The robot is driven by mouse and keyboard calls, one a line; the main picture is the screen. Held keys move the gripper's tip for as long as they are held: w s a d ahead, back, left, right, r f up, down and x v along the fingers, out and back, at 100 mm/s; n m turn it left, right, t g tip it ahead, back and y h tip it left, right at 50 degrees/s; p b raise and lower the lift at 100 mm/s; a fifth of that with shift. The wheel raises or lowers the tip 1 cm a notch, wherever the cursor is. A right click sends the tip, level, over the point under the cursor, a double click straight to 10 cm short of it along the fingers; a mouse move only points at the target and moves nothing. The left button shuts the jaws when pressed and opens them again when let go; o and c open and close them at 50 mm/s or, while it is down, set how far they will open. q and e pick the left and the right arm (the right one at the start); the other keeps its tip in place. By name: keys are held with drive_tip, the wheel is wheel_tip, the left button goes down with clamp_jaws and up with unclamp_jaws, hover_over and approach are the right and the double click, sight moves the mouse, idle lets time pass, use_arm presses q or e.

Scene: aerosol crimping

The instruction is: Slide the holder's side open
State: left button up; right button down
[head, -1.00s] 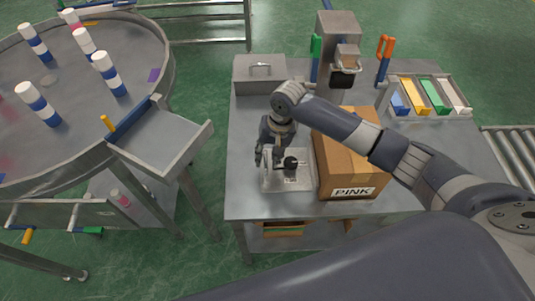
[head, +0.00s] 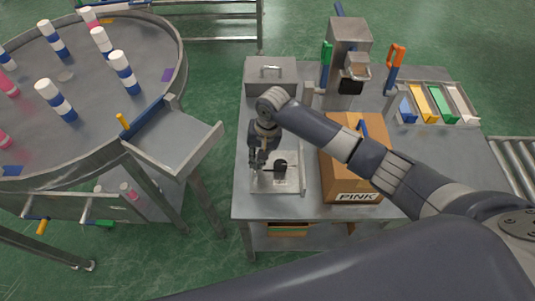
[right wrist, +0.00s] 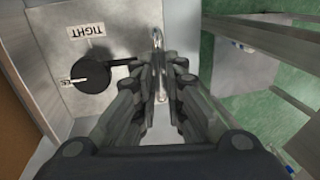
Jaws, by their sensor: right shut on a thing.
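The holder (head: 290,184) is a flat pale metal fixture on the left front part of the workbench. It carries a round black knob (head: 280,166) with a dark lever. In the right wrist view the black knob (right wrist: 93,73) lies left of my gripper, beside an upside-down label reading TIGHT (right wrist: 88,29). My right gripper (head: 258,166) is at the holder's left side, pointing down. In the wrist view its fingers (right wrist: 161,78) are closed on a slim metal handle (right wrist: 157,40), which they partly hide. My left gripper is not in view.
A cardboard box labelled PINK (head: 352,178) stands right of the holder, with a strip of bare bench between. A grey lidded box (head: 271,83) is behind. A press (head: 348,45) and a tray of colored parts (head: 440,103) stand farther back. A round bottle table (head: 85,75) is left.

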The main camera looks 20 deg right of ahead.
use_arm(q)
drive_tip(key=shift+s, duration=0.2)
use_arm(e)
drive_tip(key=shift+a, duration=0.2)
drive_tip(key=c, duration=1.8)
unclamp_jaws()
drive_tip(key=shift+o, duration=0.7)
drive_tip(key=shift+w+a, duration=0.1)
drive_tip(key=shift+a, duration=0.05)
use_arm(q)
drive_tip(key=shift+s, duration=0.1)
use_arm(e)
wheel_tip(320, 180, up, 12)
drive_tip(key=d, duration=0.2)
drive_tip(key=shift+s+d, duration=0.15)
drive_tip(key=shift+s, duration=0.15)
drive_tip(key=shift+f, duration=0.1)
